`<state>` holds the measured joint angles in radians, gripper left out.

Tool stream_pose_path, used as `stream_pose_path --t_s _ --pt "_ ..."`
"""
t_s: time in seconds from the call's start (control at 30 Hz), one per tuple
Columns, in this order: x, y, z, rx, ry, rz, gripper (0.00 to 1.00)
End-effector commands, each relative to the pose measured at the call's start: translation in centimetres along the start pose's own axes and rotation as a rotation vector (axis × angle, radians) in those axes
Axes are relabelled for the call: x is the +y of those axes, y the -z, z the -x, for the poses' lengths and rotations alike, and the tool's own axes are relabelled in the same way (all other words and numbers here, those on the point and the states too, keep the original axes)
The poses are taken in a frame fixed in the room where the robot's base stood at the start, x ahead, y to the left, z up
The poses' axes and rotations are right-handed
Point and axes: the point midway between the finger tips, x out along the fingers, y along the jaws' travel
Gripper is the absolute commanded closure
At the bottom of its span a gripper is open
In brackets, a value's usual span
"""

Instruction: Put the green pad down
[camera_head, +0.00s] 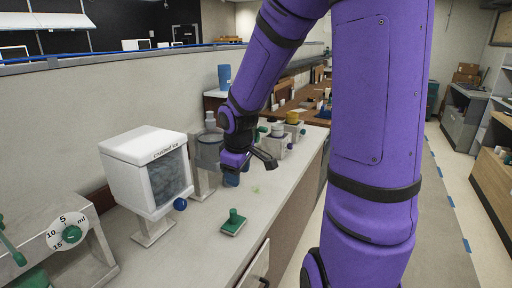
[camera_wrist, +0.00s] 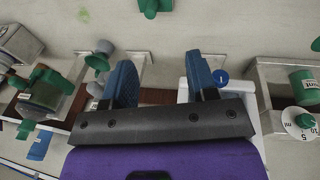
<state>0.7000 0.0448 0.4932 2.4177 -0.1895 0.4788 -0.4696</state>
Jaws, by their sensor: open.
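The green pad (camera_head: 234,224), a small square base with an upright knob, rests on the grey counter (camera_head: 190,232) near its front edge. In the wrist view a green piece that looks like it (camera_wrist: 150,8) is cut off by the top edge, beyond the fingertips. My gripper (camera_head: 250,166) is above the counter, behind the pad and apart from it. In the wrist view its two blue fingers (camera_wrist: 163,78) are spread wide with nothing between them.
A white crushed ice dispenser (camera_head: 145,165) with a blue knob (camera_head: 180,204) stands left of the pad. A dial dispenser (camera_head: 70,234) is at the front left. Several dispensers, one with a yellow top (camera_head: 292,118), stand farther back. A faint green mark (camera_head: 256,190) lies on the counter.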

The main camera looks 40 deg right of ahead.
Motion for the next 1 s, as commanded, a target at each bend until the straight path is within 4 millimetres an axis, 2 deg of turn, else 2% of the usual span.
stream_pose_path --t_s 0.03,0.27,0.6,0.8,1.0 --pt "-0.7 0.0 1.8 0.004 -0.028 -0.015 0.47" --pt "-4.0 -1.2 8.4 0.038 -0.094 -0.133 0.47" --pt "-9.3 -5.3 16.8 0.175 -0.076 -0.318 0.47" --pt "-11.7 -8.3 19.9 0.253 -0.002 -0.401 0.47" --pt "-12.7 -9.8 20.9 0.284 0.047 -0.439 0.47"
